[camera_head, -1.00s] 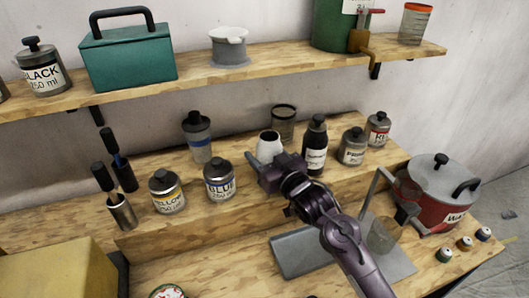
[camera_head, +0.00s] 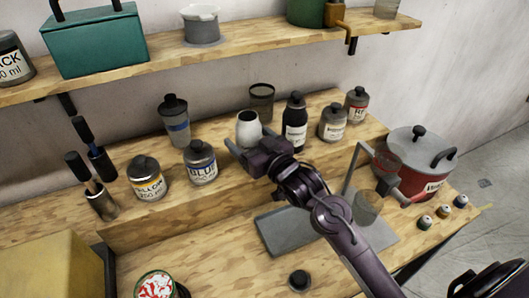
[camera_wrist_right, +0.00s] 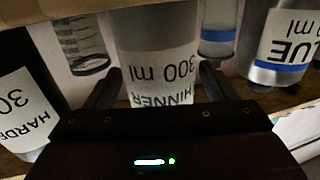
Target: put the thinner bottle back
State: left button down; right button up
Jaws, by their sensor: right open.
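My left gripper is not in view.
The blue bottle (camera_head: 201,162) stands close on the left, and a clear cup (camera_head: 262,100) stands behind. A red pot (camera_head: 415,165) is at right. A black cap-like piece (camera_head: 299,280) lies on the lower bench near a grey plate (camera_head: 285,235). The shelf (camera_head: 220,50) runs above.

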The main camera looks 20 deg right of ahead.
jog(key=b+v, duration=0.2)
jog(key=v, duration=0.8)
